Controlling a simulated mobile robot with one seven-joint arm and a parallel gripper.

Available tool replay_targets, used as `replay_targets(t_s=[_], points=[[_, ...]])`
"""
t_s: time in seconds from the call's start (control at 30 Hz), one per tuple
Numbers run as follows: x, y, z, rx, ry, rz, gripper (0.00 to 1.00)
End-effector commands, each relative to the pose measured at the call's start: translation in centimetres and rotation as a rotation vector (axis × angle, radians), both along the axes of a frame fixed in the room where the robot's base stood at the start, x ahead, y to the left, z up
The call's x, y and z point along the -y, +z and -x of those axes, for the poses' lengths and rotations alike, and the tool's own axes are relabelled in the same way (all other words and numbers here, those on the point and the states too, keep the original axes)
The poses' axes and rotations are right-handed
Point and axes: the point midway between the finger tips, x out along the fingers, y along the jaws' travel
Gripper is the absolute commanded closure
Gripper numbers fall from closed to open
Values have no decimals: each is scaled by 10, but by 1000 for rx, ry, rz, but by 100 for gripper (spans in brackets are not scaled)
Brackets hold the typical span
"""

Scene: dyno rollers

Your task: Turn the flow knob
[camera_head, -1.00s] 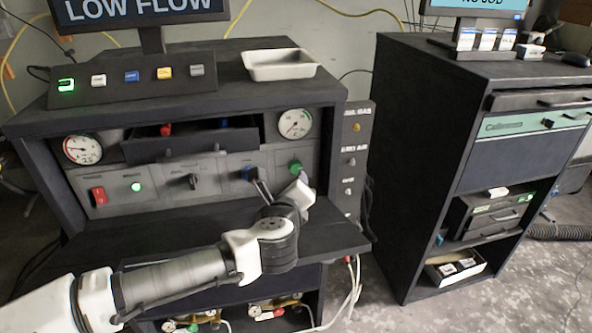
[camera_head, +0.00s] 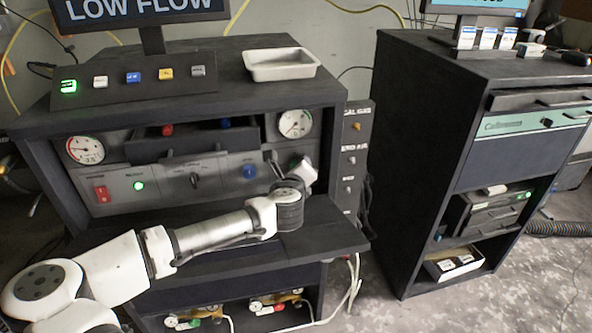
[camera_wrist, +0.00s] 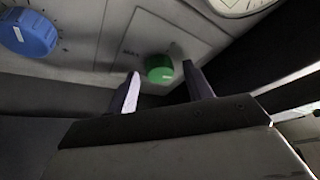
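The grey control panel (camera_head: 215,188) carries a blue knob (camera_head: 249,171) and a black switch (camera_head: 195,181). The blue knob also shows at upper left in the wrist view (camera_wrist: 28,33). A green knob (camera_wrist: 159,68) shows in the wrist view between my gripper's two fingertips (camera_wrist: 161,75). My gripper is open and empty, its fingers pointing at the panel; I cannot tell whether they reach either side of the green knob. In the head view my gripper (camera_head: 300,172) hides the green knob. The panel's labels are too small to read, so I cannot tell which knob is for flow.
A red switch (camera_head: 101,194) and lit green lamp (camera_head: 138,186) are at panel left. Gauges (camera_head: 86,149) (camera_head: 295,123) sit above. A dark shelf (camera_head: 320,236) lies under my arm. The screen (camera_head: 140,8) reads LOW FLOW. A black cabinet (camera_head: 415,170) stands right.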

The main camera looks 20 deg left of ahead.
Motion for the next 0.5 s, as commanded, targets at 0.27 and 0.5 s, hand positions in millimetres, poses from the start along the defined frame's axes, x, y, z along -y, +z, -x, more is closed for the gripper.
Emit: replay_targets(t_s=[0.27,0.5], points=[[0,0,0,0,0,0,86],[0,1,0,-5,0,-9,93]])
